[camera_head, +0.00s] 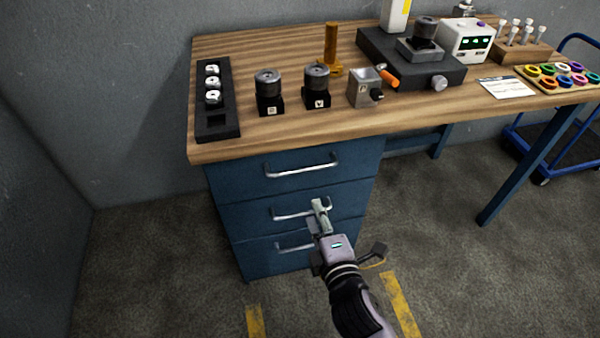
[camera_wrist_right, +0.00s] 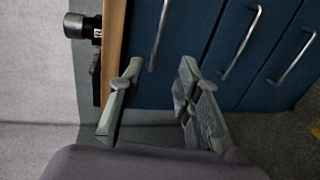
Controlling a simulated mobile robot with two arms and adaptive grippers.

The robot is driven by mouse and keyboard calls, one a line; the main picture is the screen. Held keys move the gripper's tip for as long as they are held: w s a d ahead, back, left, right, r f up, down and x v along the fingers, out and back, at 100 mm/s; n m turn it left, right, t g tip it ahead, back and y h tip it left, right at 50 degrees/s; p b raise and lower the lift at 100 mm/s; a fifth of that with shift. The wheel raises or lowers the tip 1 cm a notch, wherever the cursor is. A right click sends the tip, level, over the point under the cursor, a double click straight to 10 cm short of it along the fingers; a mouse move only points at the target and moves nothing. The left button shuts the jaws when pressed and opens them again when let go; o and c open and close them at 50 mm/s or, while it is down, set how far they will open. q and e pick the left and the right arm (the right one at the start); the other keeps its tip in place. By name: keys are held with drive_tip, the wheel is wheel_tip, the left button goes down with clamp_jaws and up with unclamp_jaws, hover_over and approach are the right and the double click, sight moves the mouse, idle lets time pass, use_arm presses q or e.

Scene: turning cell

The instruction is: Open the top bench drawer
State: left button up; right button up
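The top bench drawer (camera_head: 325,183) is a blue front under the wooden top and looks shut. Its silver bar handle (camera_head: 302,167) is in plain view, with nothing gripping it. My right gripper (camera_head: 319,207) is in front of the cabinet, over the right end of the middle handle in the head view. In the right wrist view its fingers (camera_wrist_right: 161,75) are apart and empty. There the top handle (camera_wrist_right: 161,32) runs up from between the fingertips, beyond them; I cannot tell the exact gap. My left gripper is in neither view.
The middle handle (camera_head: 290,214) and bottom handle (camera_head: 292,247) sit below. The bench top (camera_head: 230,45) carries a black tray (camera_head: 217,128), two dark cylinders on blocks, and a grey fixture (camera_head: 364,88). The floor before the cabinet is clear, with yellow markings (camera_head: 402,305).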

sight(300, 170)
drive_tip(key=x, duration=1.7)
drive_tip(key=shift+w+a+b, duration=0.1)
drive_tip(key=shift+w+b, duration=0.05)
drive_tip(key=shift+b, duration=0.2)
drive_tip(key=shift+r, duration=0.1)
clamp_jaws()
